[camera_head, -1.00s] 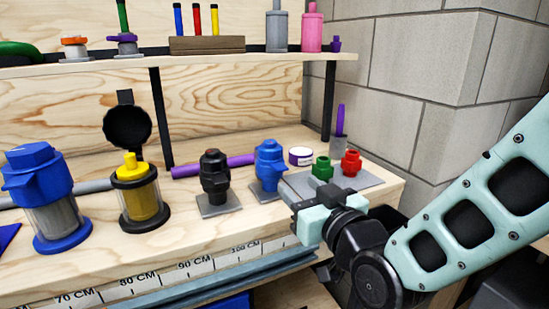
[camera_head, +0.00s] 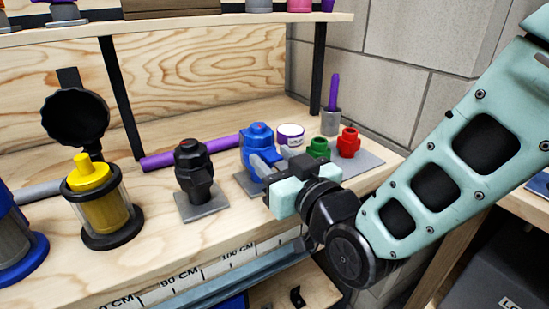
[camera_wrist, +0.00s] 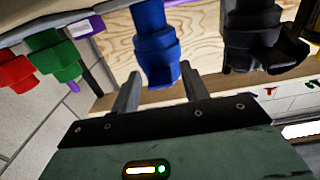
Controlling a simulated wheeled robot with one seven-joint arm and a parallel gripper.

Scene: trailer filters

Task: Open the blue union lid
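The blue union (camera_head: 257,133) stands upright on a grey plate on the workbench, with its lid on top. My gripper (camera_head: 262,164) is open and close in front of the union, and its fingers partly hide the union's lower body. In the wrist view, which is turned upside down, the union (camera_wrist: 154,40) hangs down from the top with its lid end lowest. The open fingers (camera_wrist: 158,84) point towards it, one to each side of it in the picture.
A black union (camera_head: 193,170) stands to the left. Green (camera_head: 318,148) and red (camera_head: 348,142) fittings stand close on the right. A yellow filter (camera_head: 97,200) is further left. A shelf (camera_head: 200,26) runs above.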

